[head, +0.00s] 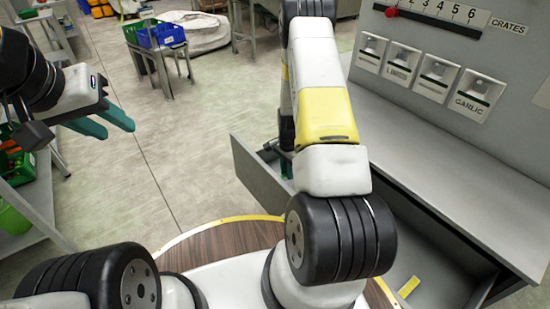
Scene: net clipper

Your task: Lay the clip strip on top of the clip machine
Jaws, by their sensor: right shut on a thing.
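My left gripper (117,129) is at the upper left with its two teal fingers apart, open and empty above the floor. My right arm crosses the middle of the view. Only a bit of teal of my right gripper (286,168) shows behind the arm, at an open grey drawer (262,185). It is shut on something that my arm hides. I cannot make out a clip strip or a clip machine for certain. A small yellow piece (408,287) lies in an open grey compartment at the lower right, and I cannot tell what it is.
A grey bench (450,165) runs along the right, its top bare. Its back panel carries a numbered CRATES scale (435,12) and several labelled holders (435,80). A stand with blue and green crates (155,35) is at the back. Floor between is clear.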

